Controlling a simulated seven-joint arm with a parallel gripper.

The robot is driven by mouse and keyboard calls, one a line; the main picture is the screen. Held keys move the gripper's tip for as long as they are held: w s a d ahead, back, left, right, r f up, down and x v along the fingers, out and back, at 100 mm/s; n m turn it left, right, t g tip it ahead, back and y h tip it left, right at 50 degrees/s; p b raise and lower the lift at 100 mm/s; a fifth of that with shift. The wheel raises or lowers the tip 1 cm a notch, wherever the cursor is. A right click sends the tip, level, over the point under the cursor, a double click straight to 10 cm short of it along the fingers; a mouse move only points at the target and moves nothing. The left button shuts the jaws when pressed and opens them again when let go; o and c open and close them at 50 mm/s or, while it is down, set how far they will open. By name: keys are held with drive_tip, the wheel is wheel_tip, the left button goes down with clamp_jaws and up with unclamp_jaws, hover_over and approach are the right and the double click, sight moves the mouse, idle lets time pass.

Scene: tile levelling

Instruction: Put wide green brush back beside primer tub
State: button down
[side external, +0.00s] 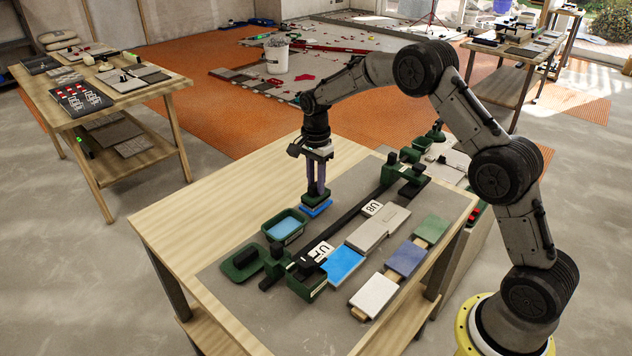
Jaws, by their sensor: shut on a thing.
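The wide green brush (315,201) has a dark green body and a blue underside. My gripper (317,187) points down and is shut on it from above. The brush is at the back left of the grey mat, behind and right of the primer tub; I cannot tell whether its underside touches the mat. The primer tub (286,226) is a green open container with light blue liquid inside, standing on the mat.
A dark rail (345,213) with green clamps runs across the mat (240,308), right of the tub. Beyond it lie a bright blue tile (343,266), grey tiles (378,229), and a row of white, blue and green tiles (405,258). Bare wooden tabletop (215,205) lies left.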

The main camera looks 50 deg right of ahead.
drive_tip(key=shift+f, duration=1.45)
drive_tip(key=shift+c, duration=1.4)
unclamp_jaws()
drive_tip(key=shift+r, duration=4.05)
